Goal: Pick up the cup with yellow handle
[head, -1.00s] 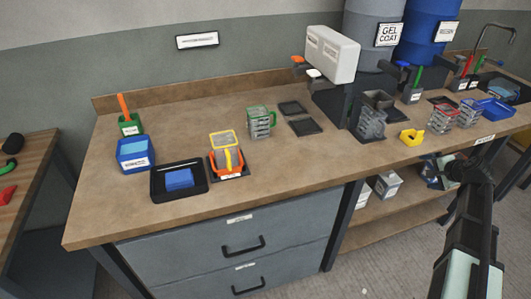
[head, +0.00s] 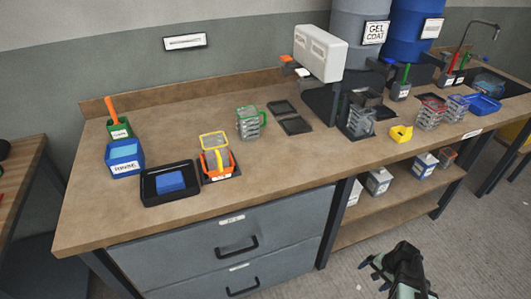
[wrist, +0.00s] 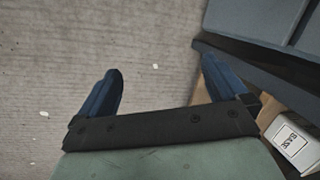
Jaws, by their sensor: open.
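A clear cup with a yellow rim and yellow handle (head: 214,141) stands upright on the workbench, left of the middle in the head view. An orange frame-like piece (head: 205,166) is around its lower part; whether they are joined I cannot tell. My gripper (head: 373,275) is low at the bottom right of the head view, over the floor in front of the bench and well away from the cup. In the wrist view my gripper (wrist: 162,70) has its two blue fingers wide apart with only floor between them. The cup is not in the wrist view.
A green-handled cup (head: 249,122) stands behind and right of it. A black tray (head: 150,193) with a blue block is to its left. The bench drawers (head: 225,240) and open lower shelf (head: 350,228) face me. A yellow piece (head: 401,134) and red-handled cup (head: 431,116) are farther right.

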